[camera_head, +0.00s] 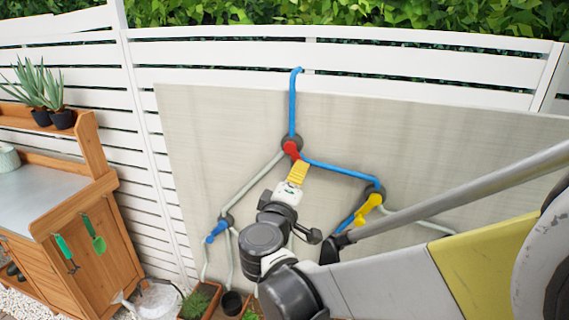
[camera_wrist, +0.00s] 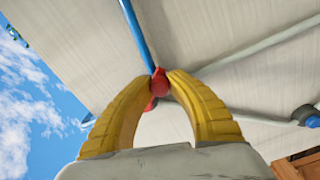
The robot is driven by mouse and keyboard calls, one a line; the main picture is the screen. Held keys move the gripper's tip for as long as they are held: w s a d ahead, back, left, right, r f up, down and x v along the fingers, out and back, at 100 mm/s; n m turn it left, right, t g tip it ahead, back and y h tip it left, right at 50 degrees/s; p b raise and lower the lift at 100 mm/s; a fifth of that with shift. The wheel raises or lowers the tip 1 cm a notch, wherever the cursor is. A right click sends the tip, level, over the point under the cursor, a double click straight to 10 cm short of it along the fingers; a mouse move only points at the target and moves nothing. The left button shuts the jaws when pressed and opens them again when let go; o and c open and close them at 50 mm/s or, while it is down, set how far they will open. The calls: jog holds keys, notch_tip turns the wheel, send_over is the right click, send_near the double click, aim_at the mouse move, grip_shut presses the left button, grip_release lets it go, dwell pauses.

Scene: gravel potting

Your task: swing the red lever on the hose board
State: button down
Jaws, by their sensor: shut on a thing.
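The red lever (camera_head: 291,149) sits on a round dark valve at the top middle of the grey hose board (camera_head: 225,120). A blue hose (camera_head: 293,100) comes down to this valve from above. My gripper (camera_head: 297,166) reaches up to the lever from below. In the wrist view the red lever (camera_wrist: 160,82) is between the yellow fingertips of my gripper (camera_wrist: 160,78), which are shut on it. The fingers hide part of the lever and the valve behind it.
A yellow lever (camera_head: 367,209) is on the right valve, close to my arm. A blue lever (camera_head: 217,231) is on the lower left valve. Potted plants (camera_head: 199,299) stand below the board. A wooden potting bench (camera_head: 95,240) stands at the left.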

jog(key=shift+s+d+r+n, duration=0.1)
jog(key=shift+d+r+n, duration=0.15)
jog(key=shift+n, duration=0.35)
jog(key=c, duration=1.2)
grip_release()
jog(key=shift+c, duration=0.2)
jog(key=v, duration=1.2)
